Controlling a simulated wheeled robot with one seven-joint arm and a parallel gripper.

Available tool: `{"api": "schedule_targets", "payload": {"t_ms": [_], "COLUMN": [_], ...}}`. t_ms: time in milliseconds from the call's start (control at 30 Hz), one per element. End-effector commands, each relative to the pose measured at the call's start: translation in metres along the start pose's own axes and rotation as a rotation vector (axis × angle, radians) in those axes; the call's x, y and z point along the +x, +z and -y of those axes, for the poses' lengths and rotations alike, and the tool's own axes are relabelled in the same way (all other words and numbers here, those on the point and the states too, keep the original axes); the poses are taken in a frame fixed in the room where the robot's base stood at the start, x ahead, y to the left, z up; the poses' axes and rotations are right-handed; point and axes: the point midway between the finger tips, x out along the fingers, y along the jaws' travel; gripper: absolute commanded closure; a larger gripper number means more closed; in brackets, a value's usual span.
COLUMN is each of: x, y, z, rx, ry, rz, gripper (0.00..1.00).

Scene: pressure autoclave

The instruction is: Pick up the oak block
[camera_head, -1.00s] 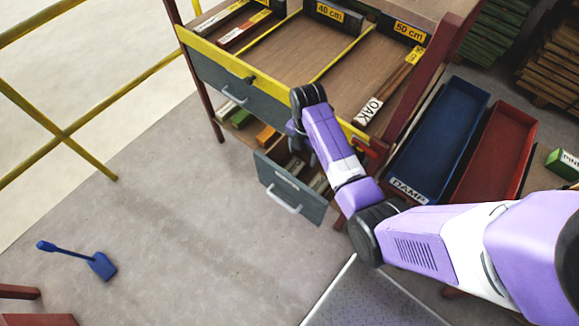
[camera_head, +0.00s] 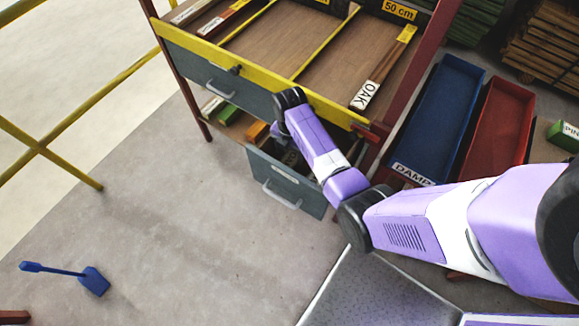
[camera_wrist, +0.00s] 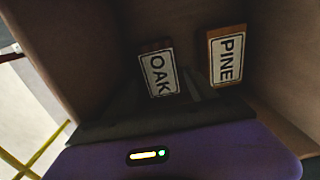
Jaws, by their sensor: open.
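In the wrist view a block labelled OAK (camera_wrist: 158,73) shows its white lettered end inside a brown-walled space. A block labelled PINE (camera_wrist: 227,58) stands to its right, with a gap between them. My gripper (camera_wrist: 165,102) is open and empty, its dark parts low in the wrist view, just short of the labels; the fingertips are hard to make out. In the head view my arm reaches down beside the open grey drawer (camera_head: 288,186), and the gripper is hidden behind it. Another long piece labelled OAK (camera_head: 384,68) lies on the top tray.
The yellow-edged tray (camera_head: 262,82) lies above the open drawer, close to my arm. A blue bin (camera_head: 440,115) marked DAMP and a red bin (camera_head: 497,125) stand to the right. Yellow railing (camera_head: 70,162) bounds the left.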

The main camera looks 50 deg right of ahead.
Motion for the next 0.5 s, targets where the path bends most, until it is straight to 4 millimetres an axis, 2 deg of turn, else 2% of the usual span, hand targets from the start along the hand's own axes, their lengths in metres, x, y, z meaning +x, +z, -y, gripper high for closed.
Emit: {"api": "schedule_targets", "payload": {"t_ms": [33, 100, 367, 500], "x": [0.010, 0.015, 0.020, 0.029], "y": [0.000, 0.000, 0.000, 0.000], "z": [0.000, 0.000, 0.000, 0.000], "rx": [0.000, 0.000, 0.000, 0.000], "ry": [0.000, 0.000, 0.000, 0.000], "rz": [0.000, 0.000, 0.000, 0.000], "gripper": [0.35, 0.35, 0.35, 0.35]}}
